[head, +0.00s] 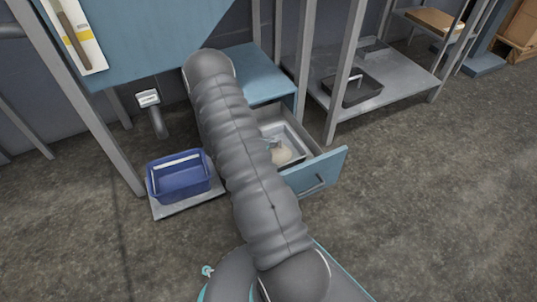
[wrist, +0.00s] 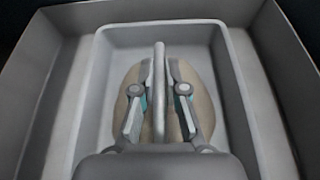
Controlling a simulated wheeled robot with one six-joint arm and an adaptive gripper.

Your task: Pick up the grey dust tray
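The grey dust tray (wrist: 228,85) lies inside an open drawer, with a round beige patch (wrist: 203,90) on its floor. A pale upright bar (wrist: 159,75), seemingly its handle, runs along the middle. My gripper (wrist: 161,68) reaches down into the tray, with one finger on each side of the bar. A narrow gap seems to show beside the bar, so the fingers look open around it. In the head view, the tray (head: 297,140) and beige patch (head: 282,156) show partly behind my arm, and my gripper is mostly hidden.
The blue-fronted drawer (head: 328,172) is pulled out, and its grey walls (wrist: 35,95) surround the tray. A blue bin (head: 180,187) stands to the left. A metal shelf (head: 405,75) with a black tray (head: 355,93) stands to the right. The floor at right is clear.

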